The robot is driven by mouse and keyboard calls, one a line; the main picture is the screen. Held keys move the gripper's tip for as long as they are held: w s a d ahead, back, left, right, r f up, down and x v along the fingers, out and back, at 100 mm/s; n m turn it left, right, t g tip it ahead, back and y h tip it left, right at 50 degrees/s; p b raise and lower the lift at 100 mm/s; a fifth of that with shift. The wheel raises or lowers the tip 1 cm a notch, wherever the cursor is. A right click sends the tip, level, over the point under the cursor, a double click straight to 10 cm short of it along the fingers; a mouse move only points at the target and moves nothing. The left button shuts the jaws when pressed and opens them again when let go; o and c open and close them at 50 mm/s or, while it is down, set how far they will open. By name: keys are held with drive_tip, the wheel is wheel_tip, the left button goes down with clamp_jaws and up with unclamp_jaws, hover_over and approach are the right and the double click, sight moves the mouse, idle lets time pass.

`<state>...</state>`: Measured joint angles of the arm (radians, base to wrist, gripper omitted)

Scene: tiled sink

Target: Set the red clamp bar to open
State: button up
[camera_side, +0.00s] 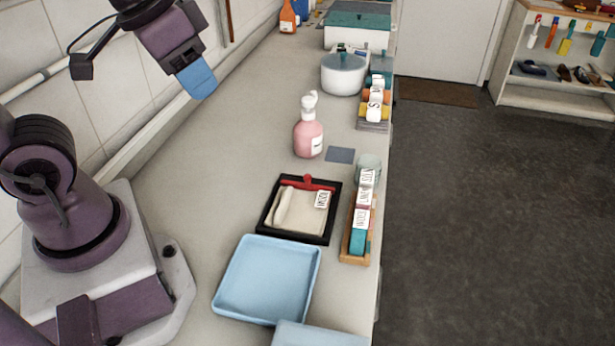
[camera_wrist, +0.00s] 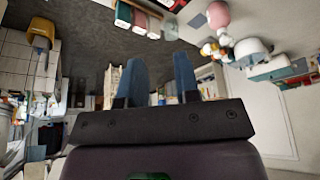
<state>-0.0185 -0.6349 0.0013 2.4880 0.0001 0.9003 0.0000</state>
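The red clamp bar (camera_side: 307,183) lies across the far end of a black-framed board (camera_side: 268,221) on the counter, with a small red tab standing up at its middle. Beige cloth (camera_side: 297,212) and a white printed label (camera_side: 323,200) lie on the board below the bar. I cannot tell whether the bar presses on the cloth. My gripper (camera_side: 200,88) is high above the counter by the wall, far to the upper left of the board, touching nothing. In the wrist view my gripper (camera_wrist: 158,58) has its two blue fingers apart with nothing between them.
A light-blue tray (camera_side: 268,280) sits in front of the board. A wooden rack of labelled blocks (camera_side: 356,225) stands to its right, by the counter edge. A pink pump bottle (camera_side: 308,138), a grey mat (camera_side: 340,155) and a lidded pot (camera_side: 343,74) are farther back.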

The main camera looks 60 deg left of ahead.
drive_tip(key=w+a+f+n+g, duration=0.3)
drive_tip(key=w+f+g, duration=0.1)
drive_tip(key=w+f, duration=0.5)
drive_tip(key=n, duration=0.6)
hover_over(308, 175)
wheel_tip(308, 175, down, 9)
wheel_tip(308, 175, down, 13)
drive_tip(key=shift+s+r, duration=0.1)
drive_tip(key=shift+r, duration=0.1)
clamp_jaws()
